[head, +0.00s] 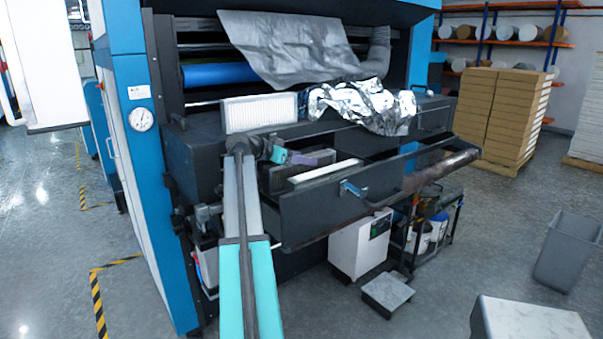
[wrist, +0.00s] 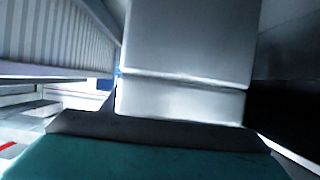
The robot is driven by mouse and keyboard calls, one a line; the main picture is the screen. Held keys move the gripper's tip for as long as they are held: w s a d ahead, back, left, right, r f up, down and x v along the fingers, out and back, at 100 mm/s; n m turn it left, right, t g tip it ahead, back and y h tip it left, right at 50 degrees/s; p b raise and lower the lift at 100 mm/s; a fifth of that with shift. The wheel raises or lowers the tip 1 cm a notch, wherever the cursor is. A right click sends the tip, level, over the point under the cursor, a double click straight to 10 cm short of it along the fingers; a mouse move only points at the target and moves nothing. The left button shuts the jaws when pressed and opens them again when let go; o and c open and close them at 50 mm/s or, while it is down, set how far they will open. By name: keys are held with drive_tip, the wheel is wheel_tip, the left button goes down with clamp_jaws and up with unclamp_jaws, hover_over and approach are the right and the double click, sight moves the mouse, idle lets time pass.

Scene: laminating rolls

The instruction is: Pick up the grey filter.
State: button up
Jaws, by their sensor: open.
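The arm and gripper hide part of the filter. In the wrist view, a pale grey block (wrist: 185,65) fills the middle above a teal surface; I cannot tell what it is. A pleated panel (wrist: 62,38) shows at the left there.
A white pleated filter (head: 260,113) stands on the machine ledge above the drawer. A long white-topped piece (head: 325,170) lies in the drawer. Crumpled silver foil (head: 365,103) hangs over the ledge to the right.

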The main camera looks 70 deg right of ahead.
drive_tip(key=shift+c, duration=0.3)
clamp_jaws()
idle(0.3)
